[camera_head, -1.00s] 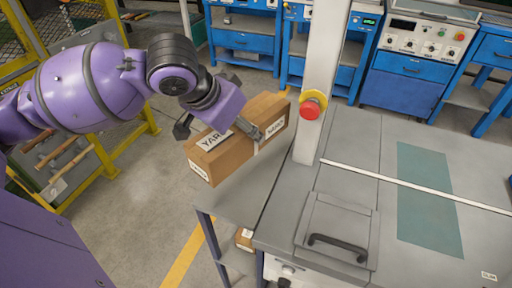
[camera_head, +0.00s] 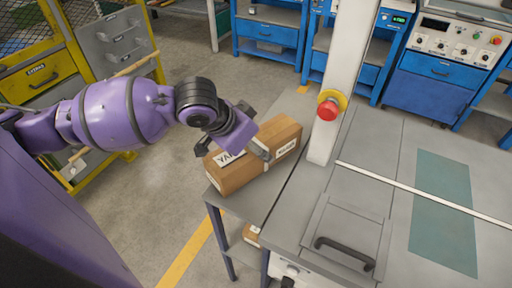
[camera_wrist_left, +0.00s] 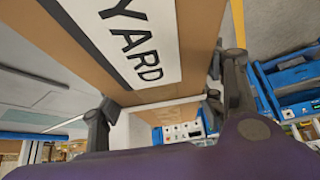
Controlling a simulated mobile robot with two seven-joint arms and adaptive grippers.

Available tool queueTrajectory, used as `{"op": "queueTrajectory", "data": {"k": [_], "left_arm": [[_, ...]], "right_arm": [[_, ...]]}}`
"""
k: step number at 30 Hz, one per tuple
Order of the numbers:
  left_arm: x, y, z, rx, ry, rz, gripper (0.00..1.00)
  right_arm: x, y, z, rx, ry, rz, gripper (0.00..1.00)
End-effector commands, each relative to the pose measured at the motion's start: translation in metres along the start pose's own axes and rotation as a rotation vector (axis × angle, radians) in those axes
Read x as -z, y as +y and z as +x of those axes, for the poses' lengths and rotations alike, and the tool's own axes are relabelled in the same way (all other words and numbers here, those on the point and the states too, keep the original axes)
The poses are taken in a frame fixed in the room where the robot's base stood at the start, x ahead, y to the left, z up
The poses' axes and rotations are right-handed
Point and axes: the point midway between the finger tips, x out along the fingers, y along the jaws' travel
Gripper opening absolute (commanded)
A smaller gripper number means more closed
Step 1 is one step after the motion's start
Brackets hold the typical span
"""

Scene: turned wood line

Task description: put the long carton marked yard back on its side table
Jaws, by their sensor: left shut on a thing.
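The long carton (camera_head: 239,176) is brown with white labels; the top one reads YARD in the left wrist view (camera_wrist_left: 145,45). My left gripper (camera_head: 234,152) is shut on the carton from above, one finger on each side. The carton is level over the grey side table (camera_head: 243,206), its lower edge very close to the tabletop. I cannot tell whether it touches. The carton hides much of the tabletop. My right gripper is not in view.
A grey workbench (camera_head: 370,160) adjoins the side table on the right, with a pale post (camera_head: 342,60) bearing a red button (camera_head: 328,109). A smaller box (camera_head: 251,234) sits on the side table's lower shelf. A yellow rack (camera_head: 70,60) stands left; blue cabinets stand behind.

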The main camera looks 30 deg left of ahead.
Motion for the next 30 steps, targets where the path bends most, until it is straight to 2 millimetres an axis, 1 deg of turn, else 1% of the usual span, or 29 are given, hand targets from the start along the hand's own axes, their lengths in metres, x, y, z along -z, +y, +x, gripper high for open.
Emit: {"op": "queueTrajectory", "data": {"k": [4, 12, 13, 16, 17, 26, 28, 30], "left_arm": [[0.001, 0.0, 0.001, 0.0, 0.005, 0.001, 0.1], [-0.001, 0.0, 0.003, 0.0, 0.004, 0.0, 0.1], [-0.002, 0.0, 0.004, 0.0, 0.001, 0.0, 0.66], [-0.002, 0.0, 0.004, 0.0, 0.001, 0.0, 0.79], [-0.002, 0.0, 0.004, 0.0, 0.001, 0.0, 0.81], [-0.002, 0.0, 0.003, 0.0, 0.001, 0.0, 0.81], [-0.001, 0.0, 0.002, 0.001, 0.001, 0.001, 0.81], [-0.001, -0.001, -0.005, 0.003, 0.0, 0.001, 0.81]], "right_arm": [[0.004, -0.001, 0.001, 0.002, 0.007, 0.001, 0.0], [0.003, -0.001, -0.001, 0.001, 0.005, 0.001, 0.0], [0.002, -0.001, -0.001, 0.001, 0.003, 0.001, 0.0], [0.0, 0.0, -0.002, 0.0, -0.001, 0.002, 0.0], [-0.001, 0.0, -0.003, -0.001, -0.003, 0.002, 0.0], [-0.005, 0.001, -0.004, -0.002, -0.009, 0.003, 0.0], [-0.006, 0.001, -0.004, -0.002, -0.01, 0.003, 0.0], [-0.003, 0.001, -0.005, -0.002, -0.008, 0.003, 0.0]]}}
